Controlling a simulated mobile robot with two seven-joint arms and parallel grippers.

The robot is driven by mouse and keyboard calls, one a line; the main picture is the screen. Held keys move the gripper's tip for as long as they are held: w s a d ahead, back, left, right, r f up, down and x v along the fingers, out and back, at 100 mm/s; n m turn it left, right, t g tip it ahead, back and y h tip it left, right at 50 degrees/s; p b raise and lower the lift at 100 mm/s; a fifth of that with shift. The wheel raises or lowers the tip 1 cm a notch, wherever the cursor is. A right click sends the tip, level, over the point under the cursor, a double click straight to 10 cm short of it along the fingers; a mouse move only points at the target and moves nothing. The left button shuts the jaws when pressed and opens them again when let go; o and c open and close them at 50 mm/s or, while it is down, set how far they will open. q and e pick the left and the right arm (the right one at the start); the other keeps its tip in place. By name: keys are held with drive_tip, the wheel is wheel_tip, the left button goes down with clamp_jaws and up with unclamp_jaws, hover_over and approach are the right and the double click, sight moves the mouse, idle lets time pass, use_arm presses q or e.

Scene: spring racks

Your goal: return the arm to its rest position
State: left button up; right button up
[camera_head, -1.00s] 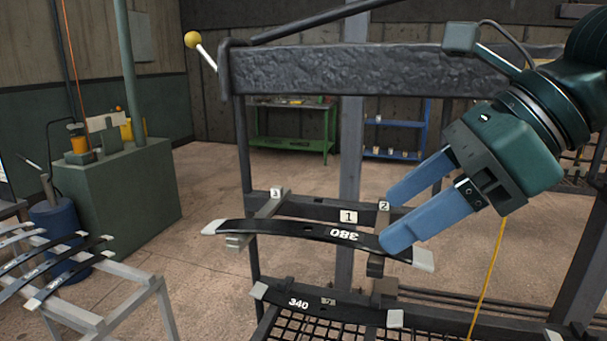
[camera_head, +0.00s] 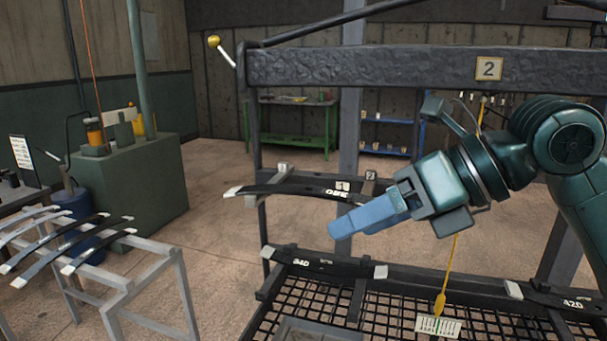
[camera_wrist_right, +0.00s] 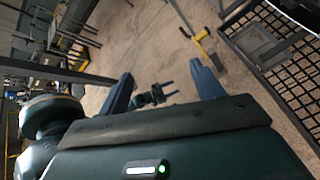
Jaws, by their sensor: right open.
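My right gripper (camera_head: 350,222) is in front of the rack in the head view, its blue fingers pointing left and down. My left gripper is not seen in the head view.
A spring marked 340 (camera_head: 310,264) and one marked 420 (camera_head: 565,300) lie on the lower rack level above black mesh (camera_head: 400,312). Several springs lie on a grey stand (camera_head: 120,300) at left. A yellow cable pendant (camera_head: 440,304) hangs in front of the rack.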

drive_tip(key=w+f+m+t, duration=0.3)
drive_tip(key=f+m, duration=0.9)
drive_tip(key=f, duration=0.1)
drive_tip(key=w+f+m+t, duration=0.3)
drive_tip(key=w+f+m, duration=0.1)
drive_tip(key=f+m, duration=0.8)
drive_tip(key=s+d+f+m+h, duration=0.3)
drive_tip(key=s+f+m, duration=0.5)
drive_tip(key=f, duration=0.3)
drive_tip(key=s+d+f+m+t+h, duration=0.1)
drive_tip(key=s+d+f+m+h, duration=0.3)
drive_tip(key=s+f+m, duration=0.5)
wheel_tip(320, 180, down, 2)
drive_tip(key=shift+s+f, duration=0.1)
drive_tip(key=shift+s, duration=0.5)
